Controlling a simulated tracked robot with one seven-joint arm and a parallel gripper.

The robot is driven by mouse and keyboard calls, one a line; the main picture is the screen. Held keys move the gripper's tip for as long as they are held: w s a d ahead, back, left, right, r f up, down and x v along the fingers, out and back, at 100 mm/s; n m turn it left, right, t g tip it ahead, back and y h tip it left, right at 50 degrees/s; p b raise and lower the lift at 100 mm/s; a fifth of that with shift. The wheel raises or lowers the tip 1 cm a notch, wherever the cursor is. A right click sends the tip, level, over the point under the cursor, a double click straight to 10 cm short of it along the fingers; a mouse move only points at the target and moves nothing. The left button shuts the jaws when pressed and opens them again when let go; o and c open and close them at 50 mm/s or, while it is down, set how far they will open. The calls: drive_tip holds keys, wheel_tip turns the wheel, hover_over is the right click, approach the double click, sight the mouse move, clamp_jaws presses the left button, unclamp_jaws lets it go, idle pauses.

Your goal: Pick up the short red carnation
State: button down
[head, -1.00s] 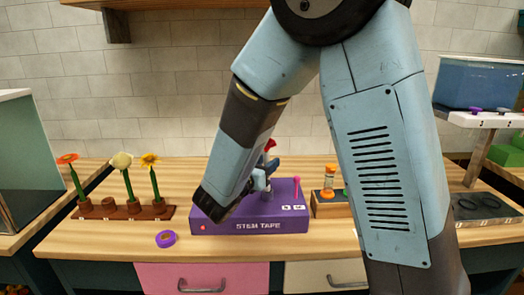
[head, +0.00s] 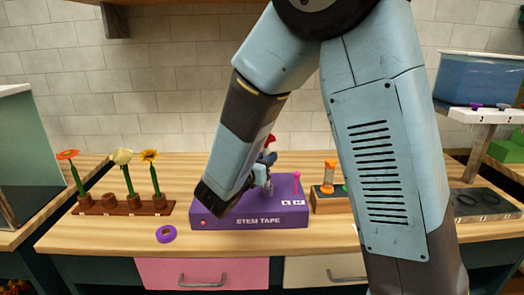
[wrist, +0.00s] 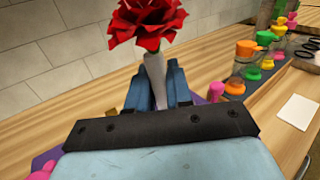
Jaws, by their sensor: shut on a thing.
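The short red carnation (wrist: 148,22) shows large in the wrist view, its bloom above a pale grey-green stem or holder. In the head view only part of its red bloom (head: 270,139) shows past my arm. My gripper (wrist: 158,88) is shut on the carnation below the bloom, with a blue finger on each side. In the head view my gripper (head: 263,176) is over the purple stem tape box (head: 250,222), partly hidden by my arm. I cannot tell whether the stem's lower end is clear of the box.
A brown rack (head: 110,210) at left holds an orange, a cream and a yellow flower. A purple tape roll (head: 166,234) lies in front. A pink peg (head: 297,181) stands on the box.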

sight(267, 147)
drive_tip(key=shift+r, duration=0.1)
drive_tip(key=r, duration=0.3)
drive_tip(key=shift+s+d+r, duration=0.1)
drive_tip(key=shift+s+r, duration=0.2)
drive_tip(key=shift+r, duration=0.05)
drive_tip(key=s+d+r, duration=0.1)
drive_tip(key=s+r, duration=0.5)
drive_tip(key=r, duration=0.2)
drive_tip(key=s+d+r, duration=0.2)
drive_tip(key=s+r, duration=0.5)
drive_tip(key=r, duration=0.1)
drive_tip(key=shift+d, duration=0.25)
idle(0.5)
drive_tip(key=shift+a, duration=0.15)
